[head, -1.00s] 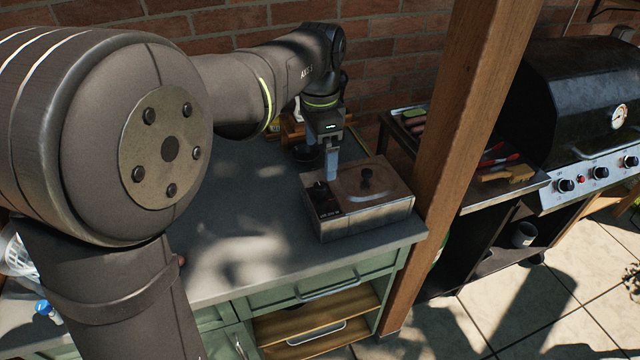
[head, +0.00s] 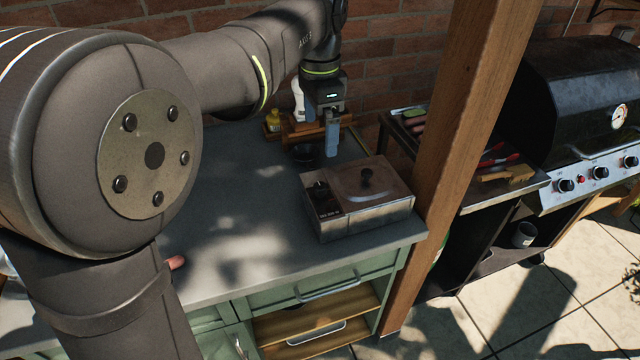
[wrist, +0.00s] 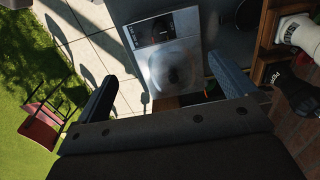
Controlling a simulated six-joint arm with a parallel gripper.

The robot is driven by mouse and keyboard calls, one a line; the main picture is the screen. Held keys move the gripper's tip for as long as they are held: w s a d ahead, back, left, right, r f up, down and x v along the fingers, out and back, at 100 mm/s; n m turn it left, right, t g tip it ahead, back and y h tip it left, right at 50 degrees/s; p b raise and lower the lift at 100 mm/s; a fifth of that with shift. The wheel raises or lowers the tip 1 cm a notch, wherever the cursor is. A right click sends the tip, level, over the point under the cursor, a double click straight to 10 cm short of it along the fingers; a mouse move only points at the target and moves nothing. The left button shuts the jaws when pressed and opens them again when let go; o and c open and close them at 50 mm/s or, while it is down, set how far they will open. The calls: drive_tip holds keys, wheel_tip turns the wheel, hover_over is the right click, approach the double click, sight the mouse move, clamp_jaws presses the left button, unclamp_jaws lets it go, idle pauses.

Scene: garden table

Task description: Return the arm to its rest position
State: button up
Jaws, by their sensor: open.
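My gripper (head: 332,138) hangs fingers-down above the back of the grey counter, behind the steel box cooker. In the wrist view its two fingers (wrist: 170,95) stand wide apart with nothing between them touching. The steel cooker (head: 360,213) with a lid and black knob sits at the counter's right end; it also shows below the fingers in the wrist view (wrist: 160,32). My arm stretches from the left across the counter, bent at the elbow and wrist.
A wooden rack (head: 300,130) with a yellow bottle (head: 273,121) and a white bottle (head: 298,100) stands near the brick wall, with a dark bowl (head: 306,153) in front. A wooden post (head: 470,130) rises right of the counter, with a grill (head: 585,100) beyond. The counter's middle is clear.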

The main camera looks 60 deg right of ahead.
wheel_tip(320, 180, up, 4)
drive_tip(key=shift+r, duration=0.1)
idle(0.4)
